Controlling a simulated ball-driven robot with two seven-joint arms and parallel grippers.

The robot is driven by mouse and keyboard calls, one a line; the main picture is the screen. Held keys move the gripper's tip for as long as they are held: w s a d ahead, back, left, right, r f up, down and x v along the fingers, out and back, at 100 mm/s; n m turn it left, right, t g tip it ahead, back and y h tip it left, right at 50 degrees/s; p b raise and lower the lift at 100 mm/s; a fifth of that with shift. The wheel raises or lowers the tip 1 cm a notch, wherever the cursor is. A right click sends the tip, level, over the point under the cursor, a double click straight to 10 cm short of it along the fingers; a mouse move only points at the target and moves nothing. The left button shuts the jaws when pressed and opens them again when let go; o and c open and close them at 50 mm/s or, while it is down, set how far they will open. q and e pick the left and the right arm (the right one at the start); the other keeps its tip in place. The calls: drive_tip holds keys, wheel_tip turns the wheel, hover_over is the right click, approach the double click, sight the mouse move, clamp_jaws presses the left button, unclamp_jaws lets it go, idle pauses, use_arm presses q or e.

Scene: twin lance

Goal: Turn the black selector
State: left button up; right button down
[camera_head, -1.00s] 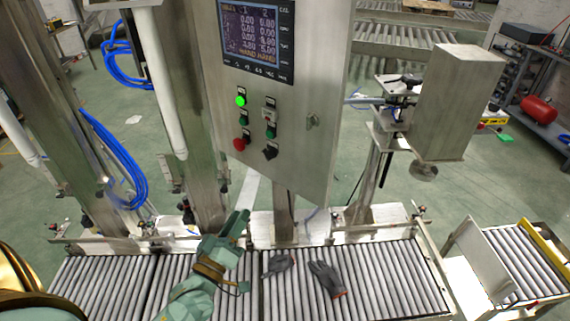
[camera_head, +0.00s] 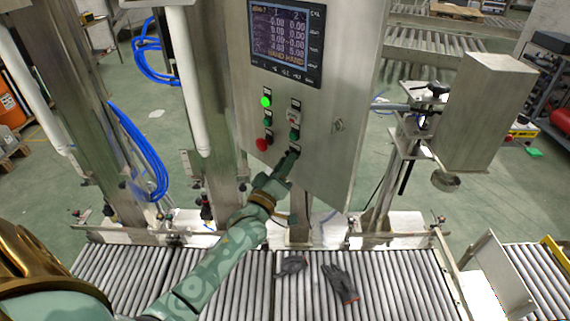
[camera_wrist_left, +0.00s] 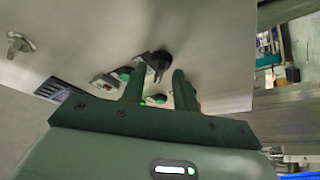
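The black selector (camera_wrist_left: 157,62) shows in the wrist view as a dark knob on the grey control panel (camera_head: 320,110), just beyond my fingertips and roughly in line with the gap between them. My left gripper (camera_wrist_left: 158,78) has its two green fingers apart with nothing held between them. In the head view, my left gripper (camera_head: 289,160) reaches up to the lower part of the panel and covers the selector. I cannot tell whether the fingers touch it. My right gripper is not in view.
Beside the selector are a red button (camera_head: 262,144), green buttons (camera_head: 294,135) and a lit green lamp (camera_head: 266,101). A display (camera_head: 286,40) sits above them. Dark gloves (camera_head: 340,281) lie on the roller conveyor (camera_head: 400,285) below. A metal post stands left of the panel.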

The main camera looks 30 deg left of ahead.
use_arm(q)
clamp_jaws()
drive_tip(key=shift+m, duration=0.5)
drive_tip(key=m+h+b, duration=0.1)
drive_tip(key=m+h, duration=0.2)
drive_tip(key=m, duration=0.5)
drive_tip(key=m+g+h+b, duration=0.1)
drive_tip(key=m+h, duration=0.3)
drive_tip(key=m, duration=0.4)
drive_tip(key=a+m+g+h+b, duration=0.1)
drive_tip(key=m+h, duration=0.3)
drive_tip(key=m, duration=0.4)
drive_tip(key=shift+w+b, duration=0.1)
drive_tip(key=shift+b, duration=0.35)
drive_tip(key=shift+m+h, duration=0.3)
drive_tip(key=shift+h, duration=0.1)
